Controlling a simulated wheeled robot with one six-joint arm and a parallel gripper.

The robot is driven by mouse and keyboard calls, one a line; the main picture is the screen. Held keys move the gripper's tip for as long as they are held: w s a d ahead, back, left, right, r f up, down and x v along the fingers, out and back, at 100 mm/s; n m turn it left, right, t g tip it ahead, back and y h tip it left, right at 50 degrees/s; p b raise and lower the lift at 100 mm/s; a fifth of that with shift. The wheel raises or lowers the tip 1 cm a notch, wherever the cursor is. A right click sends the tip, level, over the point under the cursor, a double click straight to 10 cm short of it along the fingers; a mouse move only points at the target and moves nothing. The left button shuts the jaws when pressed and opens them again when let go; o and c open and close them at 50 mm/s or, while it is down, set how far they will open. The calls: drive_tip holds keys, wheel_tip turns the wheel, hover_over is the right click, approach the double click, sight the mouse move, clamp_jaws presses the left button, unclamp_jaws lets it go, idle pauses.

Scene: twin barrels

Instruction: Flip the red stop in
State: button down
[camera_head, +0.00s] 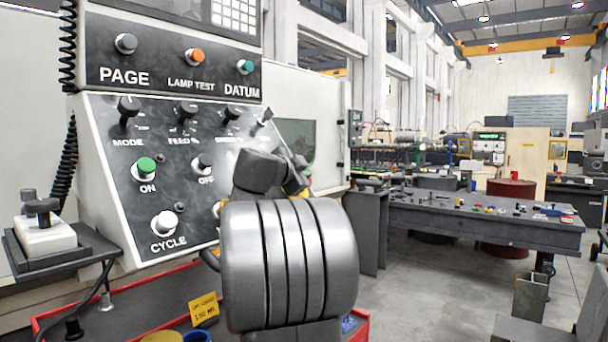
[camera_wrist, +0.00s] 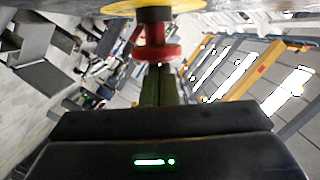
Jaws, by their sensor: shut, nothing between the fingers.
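A red stop (camera_wrist: 158,52) shows at the top middle of the wrist view. It has a broad red rim below a dark stem, and a yellow disc (camera_wrist: 182,6) lies behind it. My gripper (camera_wrist: 160,68) is shut and empty, with its fingertips close to the red rim. I cannot tell whether they touch it. In the head view the red stop does not show. My own arm covers the lower right of the control panel (camera_head: 110,190), and the fingertips cannot be made out there.
The panel carries a green ON button (camera_head: 146,168), a white CYCLE button (camera_head: 164,222) and several dark knobs. A red-edged tray (camera_head: 50,318) lies below it. A grey workbench (camera_head: 480,222) with small parts stands at the right. Floor between them is clear.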

drive_tip(key=s+a+r+b, duration=0.1)
drive_tip(key=s+r, duration=0.3)
drive_tip(key=s, duration=0.6)
drive_tip(key=shift+s+a+b, duration=0.35)
drive_tip(key=shift+s+b, duration=0.05)
drive_tip(key=shift+b, duration=0.45)
drive_tip(key=shift+w, duration=0.1)
drive_tip(key=r+p+x, duration=0.1)
drive_tip(key=p+x, duration=0.4)
drive_tip(key=x, duration=0.4)
drive_tip(key=shift+d, duration=0.2)
